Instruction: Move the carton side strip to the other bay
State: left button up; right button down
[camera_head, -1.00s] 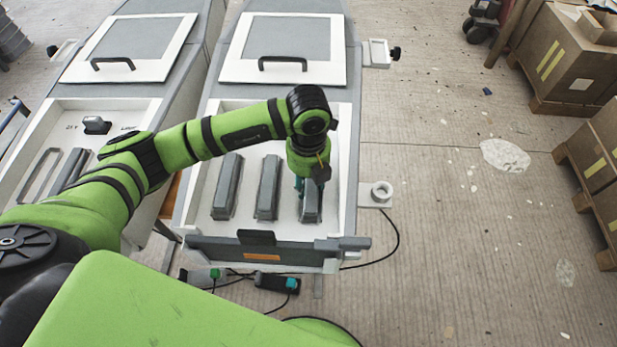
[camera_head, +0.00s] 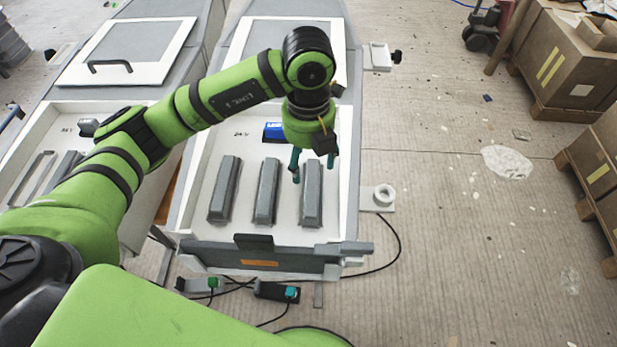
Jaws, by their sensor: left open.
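Three grey ribbed strips lie side by side in the white bay (camera_head: 205,213) of the right mould. The strip on the carton side (camera_head: 312,195) is the rightmost one, beside the middle strip (camera_head: 266,193) and the left strip (camera_head: 224,190). My left gripper (camera_head: 313,168) is open, its teal fingers apart at the far end of the rightmost strip. It holds nothing, and the strip rests on the bay floor. The other bay (camera_head: 68,117), in the left mould, is partly covered by my left arm. My right gripper is not in view.
A blue object (camera_head: 273,132) lies at the back of the right bay. The left bay holds a grey strip (camera_head: 66,170) and a slot-shaped frame (camera_head: 36,178). A grey bar (camera_head: 270,252) crosses the right mould's front. Cartons (camera_head: 565,65) stand at the right.

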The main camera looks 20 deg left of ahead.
pick_arm(q)
notch_tip(320, 180, up, 4)
jog(key=shift+f, duration=0.25)
dwell(0.4)
